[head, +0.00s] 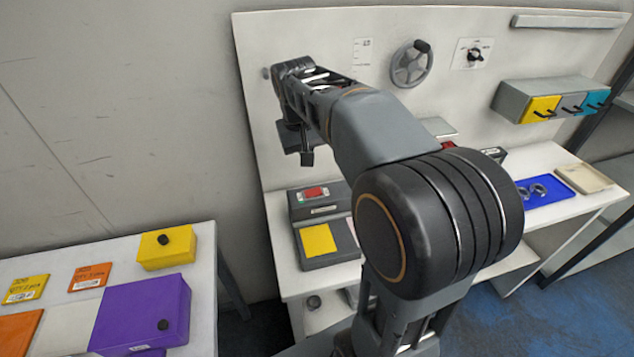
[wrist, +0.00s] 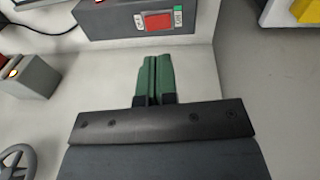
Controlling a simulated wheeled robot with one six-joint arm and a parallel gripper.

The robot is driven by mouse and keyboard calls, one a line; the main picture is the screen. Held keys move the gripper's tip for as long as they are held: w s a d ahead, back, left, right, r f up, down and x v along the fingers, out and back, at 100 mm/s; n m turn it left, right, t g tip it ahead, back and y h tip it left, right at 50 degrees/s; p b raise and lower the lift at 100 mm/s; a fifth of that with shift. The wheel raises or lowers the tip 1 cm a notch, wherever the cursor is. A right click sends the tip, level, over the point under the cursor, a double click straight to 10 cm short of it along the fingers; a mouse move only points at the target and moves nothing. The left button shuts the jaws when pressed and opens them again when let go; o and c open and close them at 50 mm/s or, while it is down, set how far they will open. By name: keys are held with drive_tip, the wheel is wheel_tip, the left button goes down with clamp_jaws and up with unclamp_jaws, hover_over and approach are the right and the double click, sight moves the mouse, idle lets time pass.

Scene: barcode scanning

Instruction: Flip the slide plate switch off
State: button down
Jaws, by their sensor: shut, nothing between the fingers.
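A dark grey device (head: 327,262) with a yellow plate (head: 318,240) stands on the back table, left of my arm. Its raised back part carries a red rectangular part (head: 316,191), which looks like the switch face. In the wrist view this red part (wrist: 158,22) sits between small green and white labels. I cannot tell which way the switch is set. My gripper (head: 307,158) hangs above and behind the device, near the wall panel. In the wrist view its green fingers (wrist: 155,62) are shut and empty, pointing toward the device, apart from the red part.
A handwheel (head: 411,65) and a dial (head: 475,56) are on the wall panel. A grey box with a lit button (wrist: 28,75) is left in the wrist view. Purple (head: 140,312) and yellow (head: 166,247) boxes are on the left table. A blue tray (head: 560,197) is right.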

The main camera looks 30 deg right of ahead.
sight(318, 191)
drive_tip(key=shift+w+d+r+m+g, duration=0.25)
drive_tip(key=shift+w+d, duration=0.25)
drive_tip(key=shift+w, duration=0.35)
drive_tip(key=shift+w+d+r+m+g, duration=0.2)
drive_tip(key=shift+w+d, duration=0.25)
drive_tip(key=shift+w, duration=0.35)
drive_tip(key=f, duration=0.4)
drive_tip(key=d+f, duration=0.1)
drive_tip(key=f, duration=0.4)
drive_tip(key=d+f+p, duration=0.1)
drive_tip(key=f, duration=0.4)
drive_tip(key=shift+s, duration=0.25)
drive_tip(key=shift+d+f, duration=0.1)
drive_tip(key=shift+f, duration=0.15)
drive_tip(key=shift+s, duration=0.1)
